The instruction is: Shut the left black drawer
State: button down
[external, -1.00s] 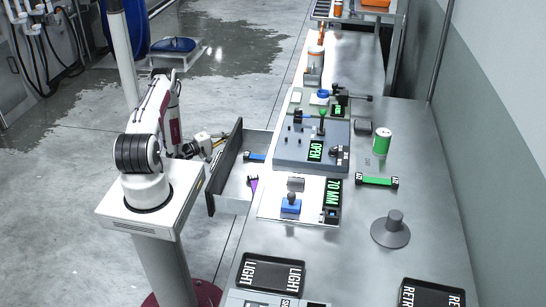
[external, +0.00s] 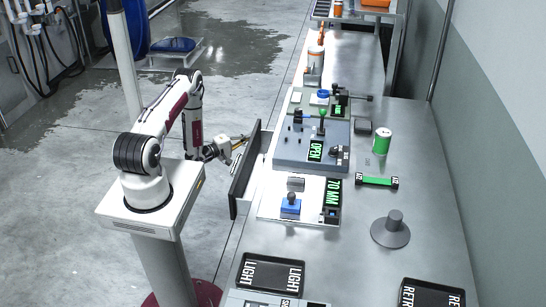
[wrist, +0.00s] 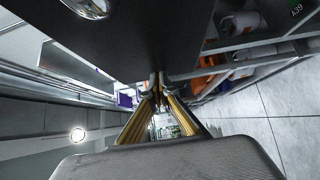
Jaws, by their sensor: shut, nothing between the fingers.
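The black drawer front (external: 246,176) stands out from the left side of the steel table (external: 345,245) in the external view, with a narrow gap between them. The drawer's inside is mostly hidden there. My gripper (external: 244,140) is at the outer face of the drawer front, near its upper far part. Its fingers are shut and empty, and they appear to touch or nearly touch the front. In the wrist view, the closed fingertips (wrist: 157,84) point at the lower edge of a large dark panel (wrist: 130,42), which looks like the drawer front.
On the table are a grey device marked OPEN (external: 312,160), a white plate with a 70 MM display (external: 333,195), a green can (external: 382,140), a grey knobbed disc (external: 390,233) and a LIGHT tray (external: 271,271).

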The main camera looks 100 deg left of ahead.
aim_at(270, 138)
jog(key=w, duration=1.3)
jog(key=shift+w, duration=0.1)
jog(key=shift+w+r, duration=0.1)
jog(key=shift+w, duration=0.1)
jog(key=shift+w+d, duration=0.1)
jog(key=shift+w, duration=0.05)
jog(key=shift+s, duration=0.85)
jog(key=s, duration=0.3)
jog(key=v, duration=0.8)
jog(key=shift+s, duration=0.2)
jog(key=shift+v, duration=0.85)
